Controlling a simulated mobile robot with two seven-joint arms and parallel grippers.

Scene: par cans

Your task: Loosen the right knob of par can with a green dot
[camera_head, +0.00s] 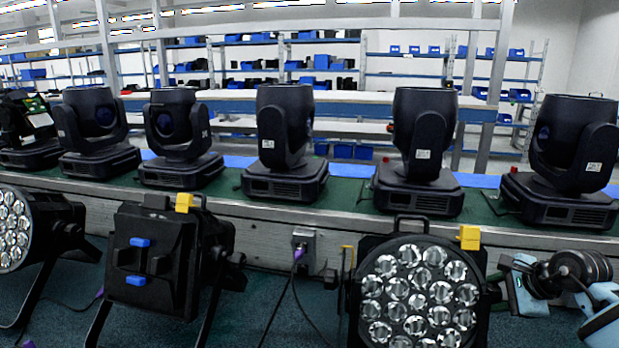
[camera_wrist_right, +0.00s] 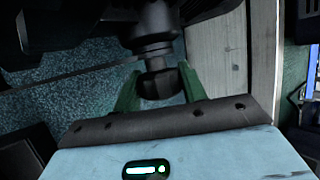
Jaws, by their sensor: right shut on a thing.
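A black par can (camera_head: 420,295) faces me at the front, right of centre, with many round lenses and a yellow block (camera_head: 469,237) on its top right. I see no green dot on it in either view. My right gripper (camera_head: 499,280) is at the right side of this par can, its fingertips mostly hidden. In the right wrist view, the green fingers of my right gripper (camera_wrist_right: 160,88) stand on both sides of a black knob (camera_wrist_right: 158,84) and are shut on it. A dark shaft leads up from the knob. My left gripper is out of view.
Another par can (camera_head: 165,260) with blue connectors stands left of centre, and one more (camera_head: 25,230) is at the left edge. Several moving-head lights (camera_head: 425,150) stand on the green-topped bench (camera_head: 345,195) behind. A purple-tipped cable (camera_head: 298,255) hangs between the par cans.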

